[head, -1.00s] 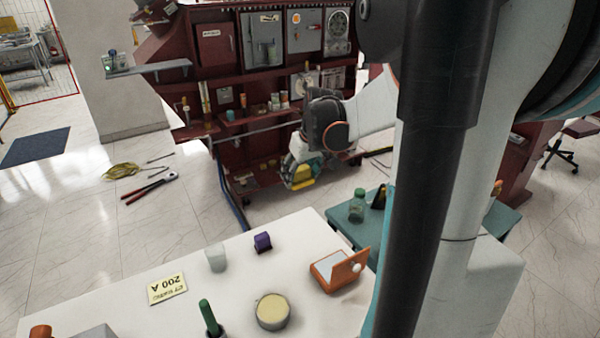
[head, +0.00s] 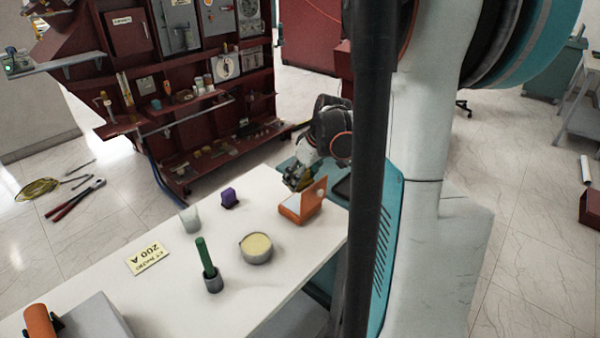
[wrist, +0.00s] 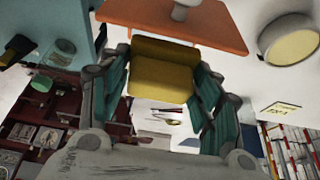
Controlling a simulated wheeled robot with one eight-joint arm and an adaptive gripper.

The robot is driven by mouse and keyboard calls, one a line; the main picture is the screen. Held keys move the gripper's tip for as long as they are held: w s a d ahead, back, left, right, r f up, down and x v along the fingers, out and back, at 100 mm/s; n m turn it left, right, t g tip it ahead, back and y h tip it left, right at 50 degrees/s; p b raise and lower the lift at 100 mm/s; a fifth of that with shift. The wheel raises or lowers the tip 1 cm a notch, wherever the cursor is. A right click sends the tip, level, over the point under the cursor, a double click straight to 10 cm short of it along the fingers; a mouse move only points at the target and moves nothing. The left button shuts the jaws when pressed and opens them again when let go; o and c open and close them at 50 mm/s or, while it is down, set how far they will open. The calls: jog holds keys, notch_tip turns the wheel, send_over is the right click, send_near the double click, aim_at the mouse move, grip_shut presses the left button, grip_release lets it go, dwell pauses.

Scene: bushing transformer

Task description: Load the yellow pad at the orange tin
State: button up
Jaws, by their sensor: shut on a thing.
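The yellow pad (wrist: 163,70) is clamped between the teal fingers of my gripper (wrist: 162,92) in the wrist view. In the head view my gripper (head: 297,180) is at the far side of the orange tin (head: 291,214), close to its raised lid (head: 314,198). The tin stands open near the far right edge of the white table. In the wrist view an orange panel of the tin (wrist: 205,28) with a white knob lies just past the pad. I cannot tell whether pad and tin touch. The tin's inside is mostly hidden.
On the white table (head: 190,295) are a purple block (head: 229,199), a pale cup (head: 189,219), a round cream-filled tin (head: 256,248), a green-handled tool in a grey cup (head: 206,262) and a 200 A card (head: 149,254). A dark red workbench (head: 170,140) stands behind.

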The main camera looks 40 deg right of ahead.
aim_at(297, 199)
jog(key=shift+f+b, duration=2)
jog(key=shift+f, duration=0.85)
jog(key=shift+f+b, duration=0.45)
jog(key=shift+f, duration=0.1)
jog(key=shift+r+p, duration=2.6)
jog(key=shift+r, duration=0.95)
